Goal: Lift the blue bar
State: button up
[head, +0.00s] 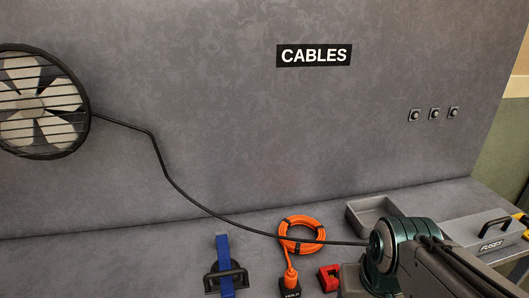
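The blue bar (223,248) is at the bottom of the head view, left of centre, on the grey bench. It runs nearly up and down in the picture. A black handle-like piece (210,278) sits at its lower part; I cannot tell how the two are joined. My arm enters from the lower right, with a dark teal joint, well to the right of the bar. My gripper is not in view, so I cannot see whether it holds anything.
An orange cable coil (302,222) with an orange plug, a red block (328,277), a grey tray (372,212) and a "FUSES" box (485,240) with a black handle lie to the right. A black cable runs from a wall fan (40,102) across the bench. Bench left of the bar looks clear.

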aim_at(226, 287)
jog(key=z, duration=0.05)
jog(key=k, duration=0.5)
jog(key=z, duration=0.8)
jog(key=i, duration=0.8)
jog(key=u, duration=1.15)
